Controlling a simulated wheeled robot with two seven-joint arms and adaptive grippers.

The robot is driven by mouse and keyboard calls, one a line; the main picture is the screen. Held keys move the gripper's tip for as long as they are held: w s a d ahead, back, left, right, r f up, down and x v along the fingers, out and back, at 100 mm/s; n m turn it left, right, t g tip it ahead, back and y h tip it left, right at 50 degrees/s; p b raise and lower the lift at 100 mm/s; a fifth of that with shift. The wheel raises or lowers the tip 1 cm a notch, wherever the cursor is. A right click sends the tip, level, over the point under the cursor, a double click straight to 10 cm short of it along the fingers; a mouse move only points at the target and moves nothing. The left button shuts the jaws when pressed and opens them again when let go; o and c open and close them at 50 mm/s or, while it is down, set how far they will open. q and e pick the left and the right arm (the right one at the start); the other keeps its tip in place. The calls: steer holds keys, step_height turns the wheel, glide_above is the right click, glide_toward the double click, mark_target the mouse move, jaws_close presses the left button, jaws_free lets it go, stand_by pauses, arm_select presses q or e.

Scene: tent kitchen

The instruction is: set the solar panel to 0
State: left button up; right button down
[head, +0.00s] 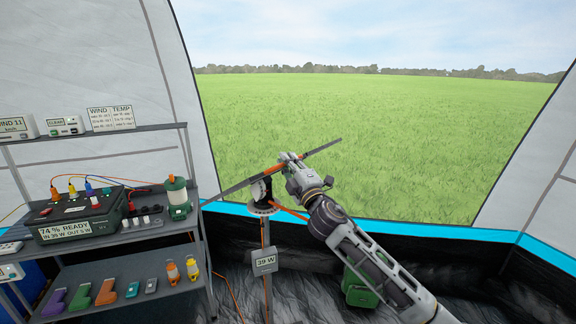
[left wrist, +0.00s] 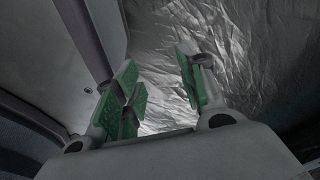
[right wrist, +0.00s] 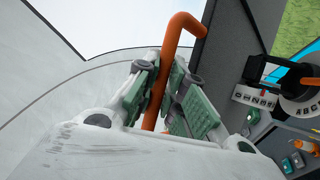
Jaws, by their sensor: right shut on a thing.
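The solar panel (head: 234,187) shows nearly edge-on in the head view, tilted up to the right on a dark pivot (head: 261,190) atop a post. A lettered dial ring (head: 263,209) sits under the pivot. A small sign on the post (head: 265,262) reads 39 W. My right gripper (head: 286,163) is at the panel. In the right wrist view, it (right wrist: 160,95) is shut on the bent orange handle (right wrist: 178,32) beside the panel (right wrist: 232,50). The lettered dial (right wrist: 303,108) shows there at the right; its setting cannot be read. My left gripper (left wrist: 160,85) is open and empty.
A green container (head: 357,289) is on the floor behind my right arm. The grass field outside is open.

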steer(key=shift+s+d+f+b, duration=0.15)
steer(key=shift+f+b, duration=0.25)
steer(key=shift+b, duration=0.45)
arm_select(q)
steer(key=w+d+r+b, duration=0.5)
steer(key=w+d+r, duration=0.25)
steer(key=w, duration=0.35)
steer(key=shift+w+d+r+t+h+b, duration=0.55)
steer(key=shift+d+r+b, duration=0.9)
steer(key=shift+r+b, duration=2.65)
steer(key=shift+w+d+r+t+h+b, duration=0.15)
steer(key=shift+w+d+r+h+b, duration=0.8)
steer(key=shift+r, duration=5.5)
steer(key=w+d+f+t+h+b, duration=0.1)
steer(key=d+f+b, duration=0.3)
steer(key=f, duration=1.1)
steer(key=shift+d+n+t+b, duration=0.3)
steer(key=shift+t+b, duration=0.5)
steer(key=shift+b, duration=1.1)
arm_select(e)
steer(key=s+d+f+m+t, duration=0.1)
steer(key=f+t, duration=0.1)
steer(key=f, duration=0.4)
steer(key=s+d+f+m+t, duration=0.2)
steer(key=f, duration=0.5)
steer(key=shift+s+d+h, duration=0.15)
steer(key=shift+d+h, duration=0.15)
